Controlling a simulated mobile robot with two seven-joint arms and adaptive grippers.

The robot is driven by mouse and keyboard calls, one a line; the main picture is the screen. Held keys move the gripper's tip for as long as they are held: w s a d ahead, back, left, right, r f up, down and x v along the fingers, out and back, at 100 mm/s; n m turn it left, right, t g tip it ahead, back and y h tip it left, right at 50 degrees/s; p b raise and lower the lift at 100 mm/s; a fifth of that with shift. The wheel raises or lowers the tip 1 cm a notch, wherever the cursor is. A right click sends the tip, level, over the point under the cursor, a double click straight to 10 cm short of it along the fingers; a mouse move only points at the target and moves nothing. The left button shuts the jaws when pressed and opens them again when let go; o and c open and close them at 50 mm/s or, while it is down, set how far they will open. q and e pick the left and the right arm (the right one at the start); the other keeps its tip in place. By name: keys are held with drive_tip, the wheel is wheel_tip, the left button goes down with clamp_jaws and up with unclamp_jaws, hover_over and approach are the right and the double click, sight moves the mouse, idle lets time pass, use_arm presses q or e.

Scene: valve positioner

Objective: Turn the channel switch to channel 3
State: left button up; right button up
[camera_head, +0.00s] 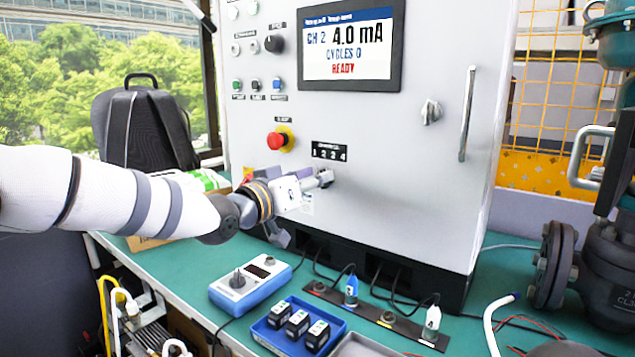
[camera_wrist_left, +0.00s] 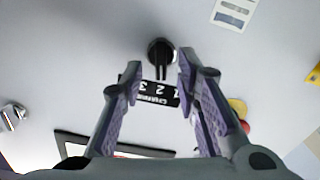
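The channel switch (camera_wrist_left: 161,51) is a round dark knob on the grey cabinet front, below a black label (camera_head: 329,151) marked 1 2 3 4. In the left wrist view the knob lies just beyond and between the two fingertips, and the label (camera_wrist_left: 157,92) appears upside down. My left gripper (camera_head: 325,178) is at the panel with its fingers apart (camera_wrist_left: 159,62); no contact with the knob can be made out. In the head view the gripper hides the knob. The display (camera_head: 346,46) reads CH 2, 4.0 mA, CYCLES 0, READY. My right gripper is not seen.
A red stop button (camera_head: 277,140) sits just above and left of the label. A cabinet latch (camera_head: 431,112) and vertical handle (camera_head: 467,114) are to the right. On the green bench are a blue-white handheld box (camera_head: 251,284), a blue tray (camera_head: 263,331) and cables.

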use_arm(q)
drive_tip(key=shift+x, duration=0.85)
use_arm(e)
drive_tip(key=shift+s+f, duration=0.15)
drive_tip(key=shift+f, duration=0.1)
use_arm(q)
drive_tip(key=shift+a+r, duration=0.1)
clamp_jaws()
drive_tip(key=shift+s+d+m+p, duration=0.1)
drive_tip(key=shift+m+p, duration=0.15)
drive_tip(key=shift+m, duration=1.2)
drive_tip(key=shift+s+d+m+p, duration=0.1)
drive_tip(key=shift+m+p, duration=0.1)
drive_tip(key=shift+m, duration=1.25)
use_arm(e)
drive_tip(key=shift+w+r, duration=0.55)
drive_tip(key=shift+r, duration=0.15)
